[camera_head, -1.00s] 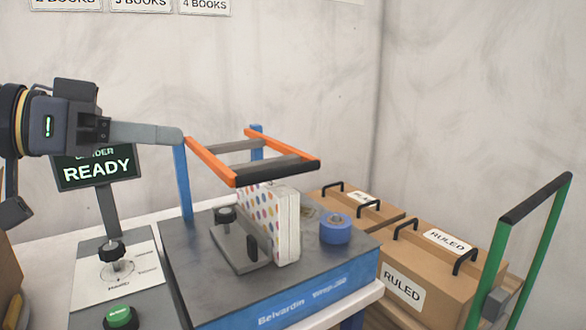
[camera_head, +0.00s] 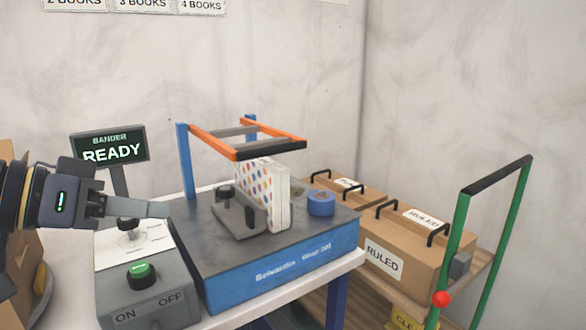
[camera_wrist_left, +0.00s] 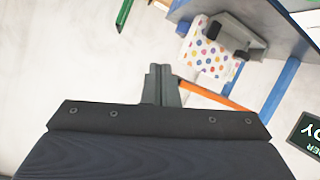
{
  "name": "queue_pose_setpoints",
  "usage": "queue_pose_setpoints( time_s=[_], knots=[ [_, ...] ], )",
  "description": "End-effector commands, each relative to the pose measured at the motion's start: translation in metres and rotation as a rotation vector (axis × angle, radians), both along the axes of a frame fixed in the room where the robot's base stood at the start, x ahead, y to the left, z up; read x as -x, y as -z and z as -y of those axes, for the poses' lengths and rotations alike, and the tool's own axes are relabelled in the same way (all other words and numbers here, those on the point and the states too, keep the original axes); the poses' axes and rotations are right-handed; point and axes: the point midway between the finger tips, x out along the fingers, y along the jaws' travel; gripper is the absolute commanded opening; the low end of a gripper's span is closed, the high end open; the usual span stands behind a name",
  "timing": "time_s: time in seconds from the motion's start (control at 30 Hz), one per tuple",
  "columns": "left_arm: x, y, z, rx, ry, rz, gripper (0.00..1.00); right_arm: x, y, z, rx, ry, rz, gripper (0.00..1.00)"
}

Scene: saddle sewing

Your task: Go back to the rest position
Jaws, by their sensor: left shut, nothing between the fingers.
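My left gripper (camera_head: 160,209) is shut and empty at the left of the head view, in front of the bander's control panel and left of the blue-sided machine (camera_head: 275,275). In the left wrist view its closed fingers (camera_wrist_left: 161,72) point toward the machine. White books with colored dots (camera_head: 262,195) stand upright on the machine's dark top, beside a grey clamp with a black knob (camera_head: 238,213). They also show in the left wrist view (camera_wrist_left: 207,50). An orange frame with a black bar (camera_head: 270,150) is raised above them. My right gripper is not in view.
The bander screen (camera_head: 110,149) reads READY. A blue tape roll (camera_head: 321,203) sits on the machine. Cardboard boxes marked RULED (camera_head: 400,250) lie on a green-handled cart (camera_head: 460,225) at the right.

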Motion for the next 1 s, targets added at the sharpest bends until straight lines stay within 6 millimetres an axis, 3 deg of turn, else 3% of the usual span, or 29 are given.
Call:
queue_pose_setpoints(
  time_s=[0.23,0.4,0.5,0.8,0.87,1.0],
  knots=[
    [0.022,0.103,-0.014,-0.043,-0.180,-0.226,0.00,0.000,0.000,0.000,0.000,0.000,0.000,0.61],
    [0.053,0.194,-0.024,-0.087,-0.331,-0.397,0.00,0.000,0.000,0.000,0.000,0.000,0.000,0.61],
    [0.072,0.237,-0.027,-0.109,-0.400,-0.470,0.00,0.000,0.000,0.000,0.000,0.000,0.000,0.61],
    [0.125,0.335,-0.028,-0.164,-0.542,-0.620,0.00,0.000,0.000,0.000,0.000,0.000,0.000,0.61],
    [0.123,0.309,-0.029,-0.163,-0.543,-0.617,0.00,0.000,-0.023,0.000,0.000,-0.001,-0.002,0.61],
    [0.122,0.279,-0.029,-0.163,-0.540,-0.617,0.00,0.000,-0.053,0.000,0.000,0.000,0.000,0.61]
  ],
)
